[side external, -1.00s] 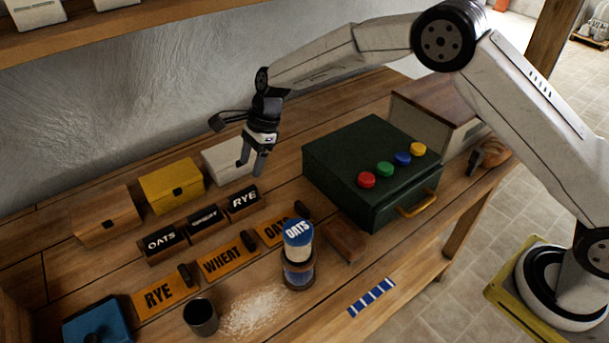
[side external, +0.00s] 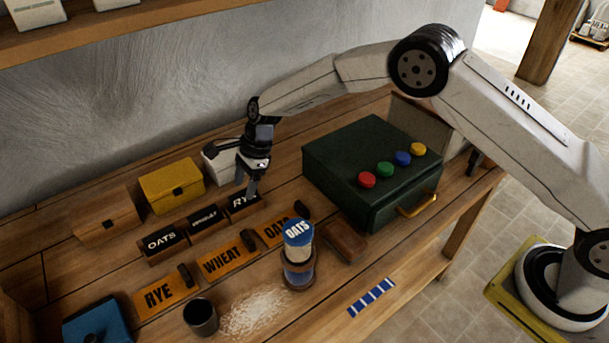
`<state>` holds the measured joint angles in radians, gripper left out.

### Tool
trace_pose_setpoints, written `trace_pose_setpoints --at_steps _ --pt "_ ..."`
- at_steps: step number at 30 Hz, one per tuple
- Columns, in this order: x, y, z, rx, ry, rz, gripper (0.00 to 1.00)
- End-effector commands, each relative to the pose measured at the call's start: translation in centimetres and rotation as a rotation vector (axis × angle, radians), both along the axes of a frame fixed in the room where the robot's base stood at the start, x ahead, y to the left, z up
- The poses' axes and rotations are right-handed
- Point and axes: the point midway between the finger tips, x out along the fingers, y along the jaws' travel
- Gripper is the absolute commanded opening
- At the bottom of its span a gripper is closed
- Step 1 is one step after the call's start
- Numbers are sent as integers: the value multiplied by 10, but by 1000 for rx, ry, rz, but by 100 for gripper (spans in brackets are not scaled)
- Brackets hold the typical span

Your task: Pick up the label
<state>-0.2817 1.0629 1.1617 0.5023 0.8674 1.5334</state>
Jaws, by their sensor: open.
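Several things bear labels. A black RYE block (side external: 238,203) stands at the right end of a row, with a black WHEAT block (side external: 206,217) and a black OATS block (side external: 163,241) to its left. In front lie orange cards reading RYE (side external: 165,295), WHEAT (side external: 228,263) and OATS (side external: 277,234). A jar has a blue OATS top (side external: 298,233). My gripper (side external: 249,192) is open and points down at the RYE block, its fingers hiding part of the lettering. I cannot tell whether they touch it.
A green case (side external: 345,170) with coloured knobs stands to the right. A yellow box (side external: 172,186) and a white box (side external: 218,165) stand behind the row. A dark cup (side external: 201,318) and spilled flakes (side external: 255,310) are in front. A blue striped strip (side external: 371,298) lies near the front edge.

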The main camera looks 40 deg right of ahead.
Motion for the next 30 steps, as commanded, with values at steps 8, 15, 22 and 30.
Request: trace_pose_setpoints --at_steps 8,15,22,30 --pt "0 7 -16 1 0 1 63" --pt "0 7 -16 1 0 1 63" --pt "0 7 -16 1 0 0 60" --pt "0 7 -16 1 0 0 0"
